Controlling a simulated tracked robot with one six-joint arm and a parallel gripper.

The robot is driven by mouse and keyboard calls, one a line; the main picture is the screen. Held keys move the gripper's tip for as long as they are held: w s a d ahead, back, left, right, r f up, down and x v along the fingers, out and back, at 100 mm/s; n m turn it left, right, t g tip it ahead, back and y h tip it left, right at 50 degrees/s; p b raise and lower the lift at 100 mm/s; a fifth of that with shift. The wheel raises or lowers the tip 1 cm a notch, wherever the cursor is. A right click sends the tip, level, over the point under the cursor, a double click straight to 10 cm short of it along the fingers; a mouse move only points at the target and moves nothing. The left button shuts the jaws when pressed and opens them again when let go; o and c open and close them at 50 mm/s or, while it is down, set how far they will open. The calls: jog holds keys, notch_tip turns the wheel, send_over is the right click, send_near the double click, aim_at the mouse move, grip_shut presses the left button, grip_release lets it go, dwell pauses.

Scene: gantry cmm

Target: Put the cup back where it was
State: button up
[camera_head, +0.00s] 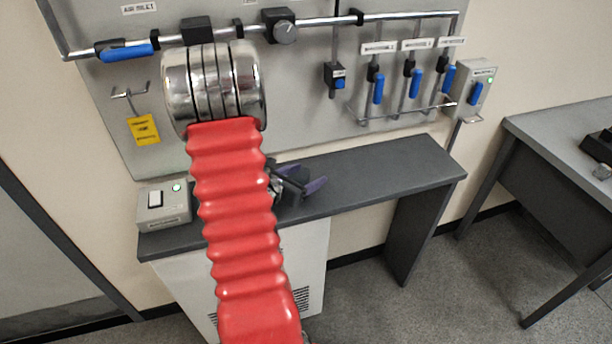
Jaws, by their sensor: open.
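My gripper (304,180), with dark purple fingers, is open over the dark grey bench (385,170), just right of my red arm. I cannot tell whether its fingers touch the bench top. No cup can be made out in this view. My arm hides part of the bench and whatever lies behind it.
A grey switch box (164,206) with a green light stands on the bench's left end. Behind is a wall panel (300,100) with pipes and blue-handled valves (414,82). The bench's right part is clear. Another table (560,135) stands at right.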

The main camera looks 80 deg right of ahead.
jog(key=shift+r, duration=0.1)
jog(key=v, duration=1.2)
jog(key=shift+r, duration=0.1)
dwell(0.7)
jog(key=shift+w+a+r, duration=0.1)
jog(key=shift+a+r, duration=0.05)
jog(key=shift+a, duration=0.05)
jog(key=w+a+r+m+t+y, duration=0.4)
jog(key=w+a+r, duration=0.1)
jog(key=a, duration=1)
jog(key=w+a+r+m+t+y, duration=0.3)
jog(key=w+a+r+m+y, duration=0.1)
jog(key=a, duration=1.1)
jog(key=w+a+r+m+t+y, duration=0.4)
jog(key=w+a+r+m, duration=0.1)
jog(key=a, duration=1)
jog(key=shift+w+a+r+t+y, duration=0.3)
jog(key=shift+w+r, duration=0.1)
jog(key=shift+w, duration=0.1)
jog(key=shift+c, duration=0.3)
